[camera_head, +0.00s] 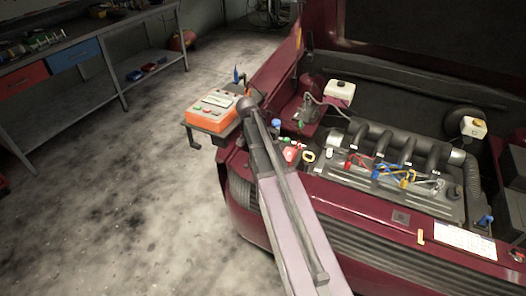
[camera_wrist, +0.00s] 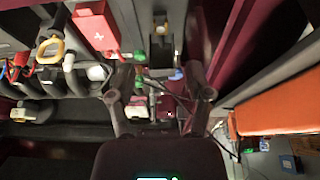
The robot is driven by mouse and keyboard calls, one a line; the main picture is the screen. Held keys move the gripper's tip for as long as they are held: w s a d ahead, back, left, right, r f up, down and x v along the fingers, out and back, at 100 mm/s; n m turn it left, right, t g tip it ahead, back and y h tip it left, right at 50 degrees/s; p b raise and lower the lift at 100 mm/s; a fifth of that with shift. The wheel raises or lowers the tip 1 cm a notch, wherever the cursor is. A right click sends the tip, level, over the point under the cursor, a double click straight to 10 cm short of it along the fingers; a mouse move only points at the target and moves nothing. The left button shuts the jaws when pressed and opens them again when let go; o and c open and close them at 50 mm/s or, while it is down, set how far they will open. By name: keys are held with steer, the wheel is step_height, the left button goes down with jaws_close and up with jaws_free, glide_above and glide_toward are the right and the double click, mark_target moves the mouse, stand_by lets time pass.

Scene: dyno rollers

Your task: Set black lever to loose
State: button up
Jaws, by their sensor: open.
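My gripper (camera_wrist: 165,78) shows in the wrist view with its two dark fingers spread apart and nothing held between them. Beyond the fingertips is a dark grey fitting (camera_wrist: 160,50) with a green knob (camera_wrist: 140,55) at its left. I cannot tell whether this fitting is the black lever, and no loose mark is readable. In the head view my arm crosses the front corner of the dark red car (camera_head: 330,185). My gripper and the black lever cannot be made out there.
The orange tester (camera_head: 213,110) sits at the car's left corner and also shows in the wrist view (camera_wrist: 275,112). A red part with a white cross (camera_wrist: 95,22) and a yellow ring (camera_wrist: 48,46) lie left of my fingers. A workbench (camera_head: 85,55) stands beyond open floor.

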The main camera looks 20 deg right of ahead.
steer(key=shift+b+x, duration=6.15)
steer(key=shift+x, duration=0.6)
steer(key=shift+f, duration=0.1)
jaws_close()
steer(key=shift+a, duration=0.25)
steer(key=shift+d, duration=0.2)
